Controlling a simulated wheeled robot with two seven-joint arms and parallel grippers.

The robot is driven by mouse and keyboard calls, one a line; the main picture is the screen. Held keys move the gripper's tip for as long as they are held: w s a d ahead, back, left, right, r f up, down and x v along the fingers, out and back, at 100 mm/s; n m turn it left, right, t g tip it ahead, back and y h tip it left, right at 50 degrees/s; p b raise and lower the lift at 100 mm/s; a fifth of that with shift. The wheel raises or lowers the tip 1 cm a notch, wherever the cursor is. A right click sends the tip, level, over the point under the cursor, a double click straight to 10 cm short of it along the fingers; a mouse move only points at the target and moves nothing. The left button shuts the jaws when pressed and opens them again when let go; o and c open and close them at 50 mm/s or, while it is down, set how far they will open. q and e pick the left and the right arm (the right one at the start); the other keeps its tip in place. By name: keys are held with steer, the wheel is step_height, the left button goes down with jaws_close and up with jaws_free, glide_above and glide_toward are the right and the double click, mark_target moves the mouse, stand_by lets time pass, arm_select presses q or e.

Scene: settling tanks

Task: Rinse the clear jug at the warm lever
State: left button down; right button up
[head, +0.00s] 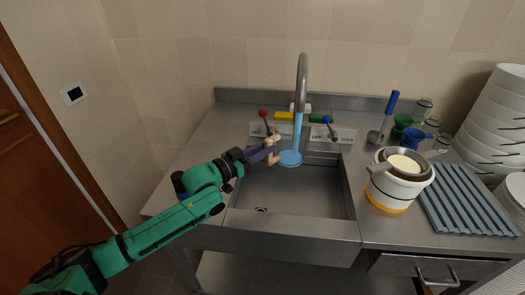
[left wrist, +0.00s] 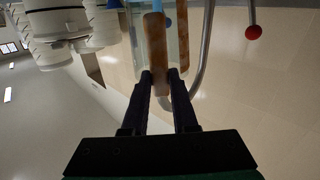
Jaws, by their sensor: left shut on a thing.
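The faucet (head: 302,75) arches over the sink (head: 290,200) and a blue stream (head: 298,130) falls from it, ending in a pale blue round patch (head: 290,158). My left gripper (head: 272,149) is beside the stream, above the back left of the sink. The red-knobbed lever (head: 262,113) stands left of the faucet, the blue-knobbed lever (head: 328,120) right. My right gripper is not seen.
Right of the sink stand a white pot (head: 390,190) with nested bowls, a blue-handled ladle (head: 391,104), green (head: 402,122) and blue funnels, a ridged mat (head: 465,200) and stacked white basins (head: 497,115). The counter left of the sink is mostly clear.

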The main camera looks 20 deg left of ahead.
arm_select(q)
steer(key=shift+d, duration=0.1)
steer(key=shift+s+d+p, duration=0.3)
steer(key=shift+d+p, duration=0.2)
steer(key=shift+p, duration=0.05)
steer(key=shift+w+a+b, duration=0.3)
steer(key=shift+a, duration=0.3)
